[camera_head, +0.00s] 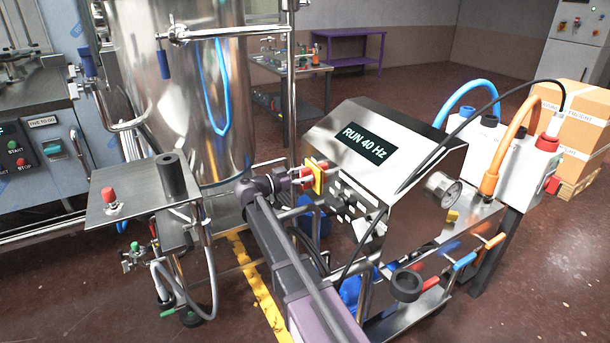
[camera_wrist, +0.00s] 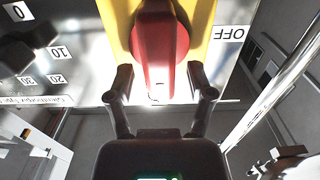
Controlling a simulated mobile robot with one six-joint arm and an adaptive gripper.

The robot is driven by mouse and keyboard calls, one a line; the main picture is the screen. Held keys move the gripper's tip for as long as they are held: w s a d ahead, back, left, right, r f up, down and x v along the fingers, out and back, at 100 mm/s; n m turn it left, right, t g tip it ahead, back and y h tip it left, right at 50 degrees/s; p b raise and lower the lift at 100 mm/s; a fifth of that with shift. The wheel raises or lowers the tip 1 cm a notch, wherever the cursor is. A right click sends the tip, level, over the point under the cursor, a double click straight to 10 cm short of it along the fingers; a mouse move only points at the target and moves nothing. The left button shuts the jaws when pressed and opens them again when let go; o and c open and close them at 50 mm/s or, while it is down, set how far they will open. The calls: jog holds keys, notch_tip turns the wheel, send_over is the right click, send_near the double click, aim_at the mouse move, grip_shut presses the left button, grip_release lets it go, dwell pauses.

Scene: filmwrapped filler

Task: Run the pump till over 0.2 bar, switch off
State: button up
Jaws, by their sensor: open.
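The pump's steel control box (camera_head: 345,130) has a lit display (camera_head: 366,143) reading "RUN 40 Hz". A red rotary switch (camera_wrist: 160,45) on a yellow plate (camera_wrist: 118,22) faces the wrist camera, with an "OFF" label (camera_wrist: 230,34) to its right. The switch also shows on the box's left side in the head view (camera_head: 316,176). My gripper (camera_wrist: 160,86) is open, its fingertips either side of the red handle's lower end with gaps visible. A round pressure gauge (camera_head: 442,187) stands right of the box; its needle is too small to read.
A black knob (camera_wrist: 28,45) with a numbered scale lies left of the switch. A steel tank (camera_head: 185,90) and a small stand with a red button (camera_head: 109,194) are on the left. Blue and orange hoses (camera_head: 508,140) and cardboard boxes (camera_head: 580,120) are on the right.

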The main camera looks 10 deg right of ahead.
jog(key=shift+w+d, duration=0.1)
jog(key=shift+d, duration=0.1)
grip_shut()
